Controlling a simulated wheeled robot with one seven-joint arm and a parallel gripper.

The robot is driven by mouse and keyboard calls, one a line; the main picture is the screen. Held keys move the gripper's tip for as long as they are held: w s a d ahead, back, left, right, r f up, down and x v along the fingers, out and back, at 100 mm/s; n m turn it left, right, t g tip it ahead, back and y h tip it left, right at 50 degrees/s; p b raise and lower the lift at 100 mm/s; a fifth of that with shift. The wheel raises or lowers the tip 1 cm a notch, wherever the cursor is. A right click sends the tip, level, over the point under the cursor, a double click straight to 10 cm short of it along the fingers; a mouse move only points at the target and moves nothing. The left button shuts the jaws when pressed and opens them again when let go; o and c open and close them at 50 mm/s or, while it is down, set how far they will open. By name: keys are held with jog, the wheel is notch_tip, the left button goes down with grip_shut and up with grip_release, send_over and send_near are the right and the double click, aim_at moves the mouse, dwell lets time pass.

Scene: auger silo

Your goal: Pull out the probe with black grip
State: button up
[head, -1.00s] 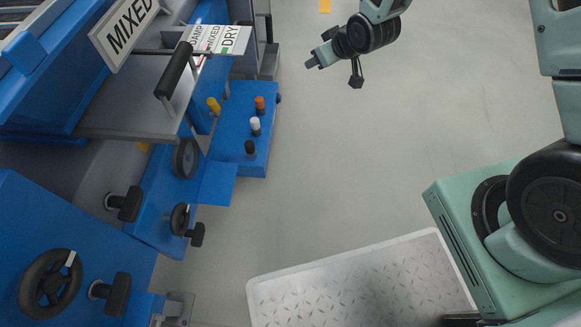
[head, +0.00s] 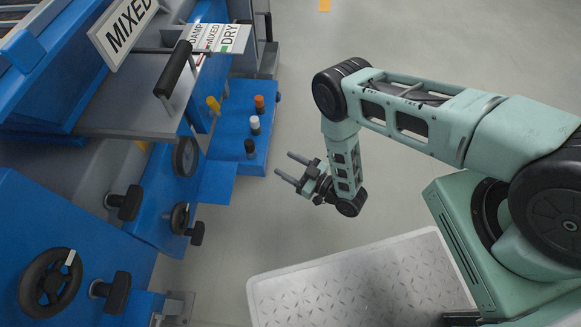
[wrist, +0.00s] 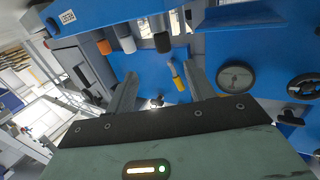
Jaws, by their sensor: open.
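The probe with black grip (head: 249,148) stands in the blue shelf, nearest of a row of three; it also shows in the wrist view (wrist: 162,42), ahead of the space between my fingers. My gripper (head: 284,164) is open and empty, just right of the shelf and apart from the probe. In the wrist view my gripper (wrist: 160,72) has one finger on each side, with nothing between the tips. The black grip is upright; its shaft is hidden in the shelf.
A white grip (head: 255,124) and an orange grip (head: 259,103) stand in the same row. A yellow handle (head: 213,105) is left of them. A handwheel (head: 180,218) and black knobs are on the blue machine. The grey floor (head: 330,70) is clear.

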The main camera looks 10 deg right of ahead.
aim_at(245, 141)
jog(key=b+x, duration=1.4)
jog(key=x, duration=0.2)
jog(key=shift+w+a, duration=0.1)
jog(key=shift+a, duration=0.35)
jog(key=c, duration=1.1)
jog(key=shift+c, duration=0.3)
jog(key=shift+r+p, duration=0.7)
jog(key=shift+p, duration=0.15)
